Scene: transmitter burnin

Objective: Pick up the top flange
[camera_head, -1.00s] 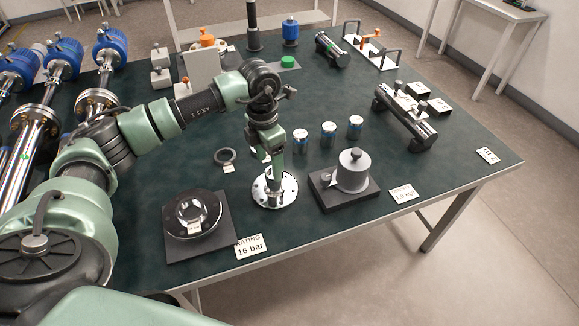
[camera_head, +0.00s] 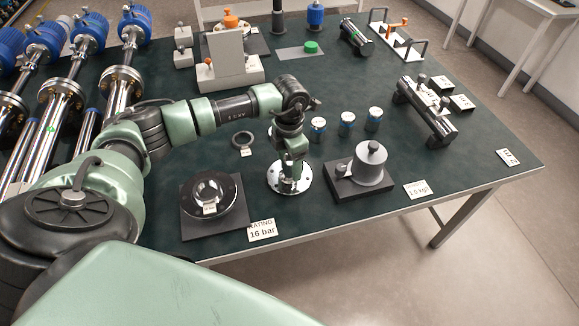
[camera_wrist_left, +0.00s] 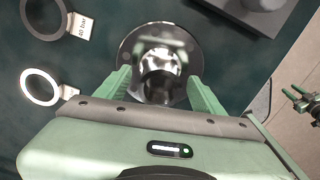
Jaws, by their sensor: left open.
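A shiny metal flange (camera_head: 303,184) with a round drilled disc and a raised neck lies on the dark green table top near its front edge. My left gripper (camera_head: 289,172) is directly above it, pointing down, and covers part of the disc and neck. In the left wrist view, the flange's neck (camera_wrist_left: 160,65) stands between the two green fingers of my left gripper (camera_wrist_left: 160,85). The fingers are apart, one on each side of the neck, with a visible gap.
A black plate with a round dished part (camera_head: 185,222) lies left of the flange. A dark base with a grey weight (camera_head: 372,172) stands close on its right. Several small metal cylinders (camera_head: 347,124) and a dark ring (camera_head: 242,139) lie behind.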

